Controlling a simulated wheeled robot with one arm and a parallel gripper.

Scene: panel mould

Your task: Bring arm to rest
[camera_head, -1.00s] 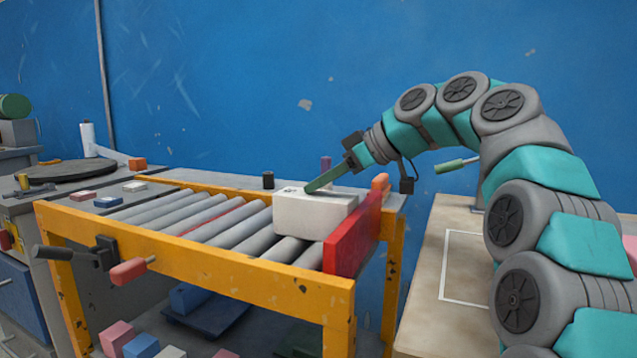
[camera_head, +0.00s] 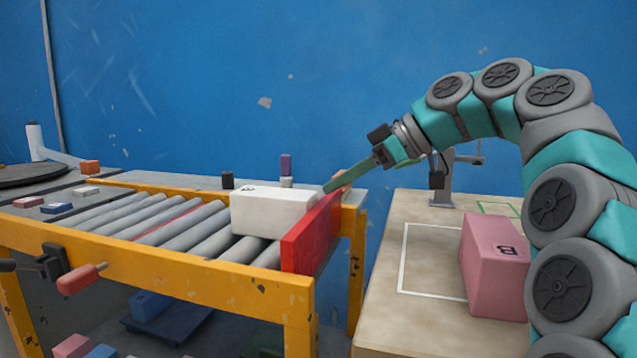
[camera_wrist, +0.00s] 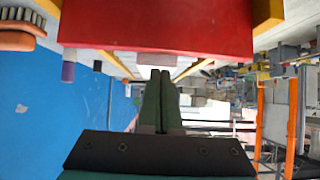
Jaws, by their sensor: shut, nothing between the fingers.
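My gripper (camera_head: 330,188) is at the end of my arm, just above the red stop plate (camera_head: 312,235) at the right end of the roller conveyor. Its green fingers are shut with nothing between them. They also show closed together in the wrist view (camera_wrist: 159,90), pointing towards the red plate (camera_wrist: 155,25). A white block (camera_head: 272,212) rests on the rollers against or close to the red plate; I cannot tell if they touch. The gripper is apart from the block, to its right and above.
The roller conveyor (camera_head: 165,259) has a yellow frame. A pink block (camera_head: 492,262) marked B stands on the beige table (camera_head: 405,325) beside a white outline. A grey stand (camera_head: 443,185) is behind it. Small blocks lie on the left bench. Open air lies above the conveyor.

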